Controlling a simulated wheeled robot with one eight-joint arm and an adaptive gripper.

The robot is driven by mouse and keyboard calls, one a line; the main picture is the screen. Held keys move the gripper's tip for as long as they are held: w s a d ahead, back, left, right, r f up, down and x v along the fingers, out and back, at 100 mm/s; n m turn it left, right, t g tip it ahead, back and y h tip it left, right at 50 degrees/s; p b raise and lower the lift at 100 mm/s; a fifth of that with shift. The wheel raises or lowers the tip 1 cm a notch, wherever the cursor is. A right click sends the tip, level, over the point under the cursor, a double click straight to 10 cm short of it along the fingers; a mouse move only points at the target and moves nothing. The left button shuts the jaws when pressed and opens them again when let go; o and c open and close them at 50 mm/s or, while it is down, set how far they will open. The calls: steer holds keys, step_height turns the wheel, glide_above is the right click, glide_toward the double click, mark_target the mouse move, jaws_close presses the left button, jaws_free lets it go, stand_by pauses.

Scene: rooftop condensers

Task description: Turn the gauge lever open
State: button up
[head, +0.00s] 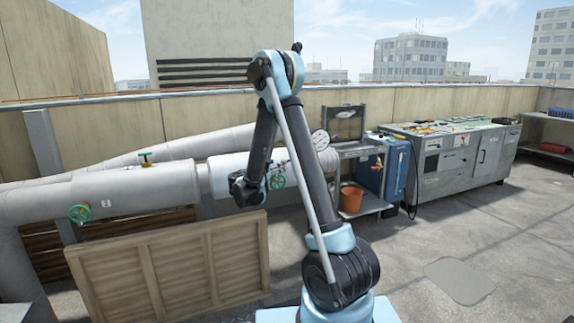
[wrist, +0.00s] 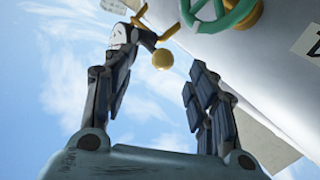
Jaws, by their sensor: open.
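A round white gauge (head: 320,139) stands on the pipe just right of my arm in the head view. A green handwheel (wrist: 220,12) is at the top, on the pale pipe (wrist: 262,65). My gripper (wrist: 158,78) is open, with the knob appearing between its fingertips and nothing held. In the head view the gripper's fingers are not clear, and my arm hides part of the pipe.
Another green handwheel (head: 80,213) and a small T-handled valve (head: 146,158) are on the left pipe. A wooden pallet (head: 170,268) leans below the pipes. An orange bucket (head: 351,198) sits on a shelf right of my arm.

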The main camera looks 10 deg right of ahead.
steer(key=x, duration=0.6)
steer(key=shift+w+d, duration=0.2)
steer(key=shift+w, duration=0.05)
jaws_close()
steer(key=shift+a, duration=0.1)
